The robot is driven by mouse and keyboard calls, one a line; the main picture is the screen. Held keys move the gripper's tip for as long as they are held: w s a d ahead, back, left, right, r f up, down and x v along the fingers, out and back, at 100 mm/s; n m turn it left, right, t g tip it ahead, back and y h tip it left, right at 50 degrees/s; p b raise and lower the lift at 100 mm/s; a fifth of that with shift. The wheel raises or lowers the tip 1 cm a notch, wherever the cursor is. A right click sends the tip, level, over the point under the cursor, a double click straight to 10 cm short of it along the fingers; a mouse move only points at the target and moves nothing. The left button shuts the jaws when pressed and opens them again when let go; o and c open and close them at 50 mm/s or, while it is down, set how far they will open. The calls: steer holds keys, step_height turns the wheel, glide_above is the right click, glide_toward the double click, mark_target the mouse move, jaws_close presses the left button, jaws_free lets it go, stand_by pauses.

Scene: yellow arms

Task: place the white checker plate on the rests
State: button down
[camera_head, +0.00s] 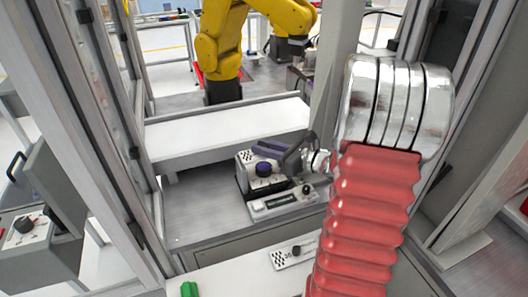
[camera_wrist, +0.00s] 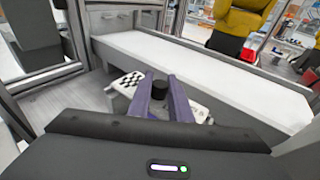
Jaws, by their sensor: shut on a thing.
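The white checker plate (camera_head: 244,156) has black squares at one end and a dark upright knob (camera_head: 263,169). In the wrist view the plate (camera_wrist: 130,80) shows on both sides of my gripper's purple fingers (camera_wrist: 160,87), which are shut on its black knob (camera_wrist: 160,89). In the head view my gripper (camera_head: 266,151) is over the grey bench, left of my arm. The plate looks roughly level, with dark parts below it. I cannot tell whether it touches them, and no rests show clearly.
A light grey box with a dark display (camera_head: 284,203) is just in front of the plate. Another checker plate with a black knob (camera_head: 290,256) lies on the near white surface, right of a green piece (camera_head: 190,289). A long white ledge (camera_head: 227,133) runs behind. Metal posts stand left and right.

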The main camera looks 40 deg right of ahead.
steer(key=shift+f, duration=0.75)
steer(key=shift+f, duration=0.1)
steer(key=c, duration=1.6)
jaws_free()
steer(key=v, duration=1.2)
